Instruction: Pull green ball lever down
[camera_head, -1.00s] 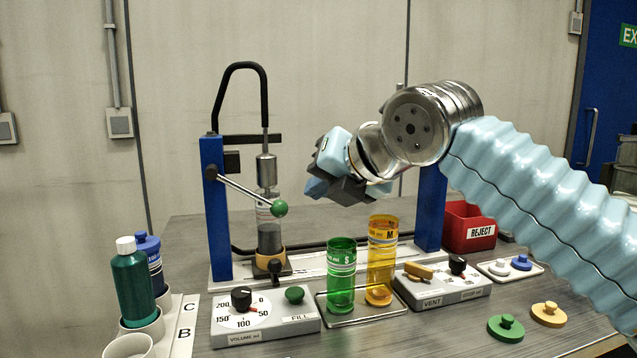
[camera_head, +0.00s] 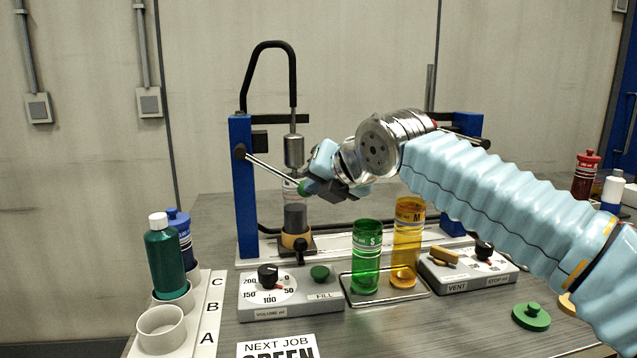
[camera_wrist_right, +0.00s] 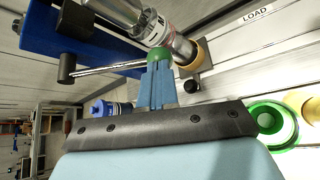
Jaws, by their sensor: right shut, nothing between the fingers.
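The lever is a thin metal rod (camera_head: 270,171) pivoted on the left blue post (camera_head: 243,185), with a green ball (camera_head: 304,187) at its right end. The rod slopes down to the right. My right gripper (camera_head: 307,189) is at the ball, its fingers partly hidden behind it in the head view. In the right wrist view the shut blue fingers (camera_wrist_right: 156,80) have their tips right at the green ball (camera_wrist_right: 160,55). The ball is not between the fingers; whether the tips touch it I cannot tell. My left gripper is out of view.
A pump cylinder (camera_head: 295,218) stands just behind the ball. Below are the volume panel (camera_head: 320,294), a green cup (camera_head: 366,262) and an amber cup (camera_head: 406,250). A green bottle (camera_head: 165,258) stands in the left rack. A green lid (camera_head: 531,316) lies at front right.

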